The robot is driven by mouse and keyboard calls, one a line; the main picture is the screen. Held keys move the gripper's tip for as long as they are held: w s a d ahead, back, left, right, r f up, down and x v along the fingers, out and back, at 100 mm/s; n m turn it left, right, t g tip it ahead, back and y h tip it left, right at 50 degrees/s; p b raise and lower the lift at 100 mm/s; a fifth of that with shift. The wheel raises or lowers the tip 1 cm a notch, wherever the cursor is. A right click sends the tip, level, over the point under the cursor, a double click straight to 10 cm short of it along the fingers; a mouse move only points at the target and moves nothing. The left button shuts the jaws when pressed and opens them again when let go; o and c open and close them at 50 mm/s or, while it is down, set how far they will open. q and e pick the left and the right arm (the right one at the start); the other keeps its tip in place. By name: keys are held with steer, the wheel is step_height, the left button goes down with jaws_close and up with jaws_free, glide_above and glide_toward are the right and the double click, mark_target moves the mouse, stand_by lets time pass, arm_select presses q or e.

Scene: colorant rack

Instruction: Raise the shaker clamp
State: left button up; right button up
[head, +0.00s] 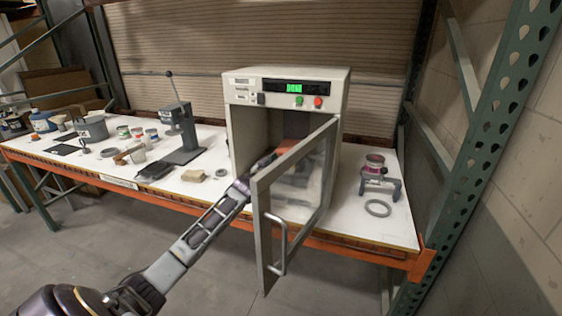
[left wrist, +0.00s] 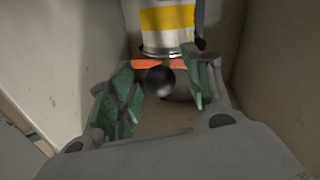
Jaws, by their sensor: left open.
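The shaker (head: 287,82) is a pale cabinet with a lit green display, and its framed glass door (head: 262,215) stands open. My left arm reaches into it, with the left gripper (head: 268,158) at the opening, partly hidden. In the left wrist view the left gripper (left wrist: 160,92) is open, its green-padded fingers to either side of a dark round knob (left wrist: 160,80). I cannot tell whether they touch it. An orange clamp part (left wrist: 146,65) shows behind the knob, next to a metal can (left wrist: 168,38) with a yellow band. My right gripper is not in view.
The open door stands close to the right of my left arm. A small stand with a can (head: 376,172) and a grey ring (head: 378,208) are right of the shaker. A grey press (head: 180,130) and several small containers are to the left. Cabinet walls flank the gripper closely.

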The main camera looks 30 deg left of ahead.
arm_select(q)
steer(key=shift+w, duration=0.2)
jaws_close()
stand_by(0.4)
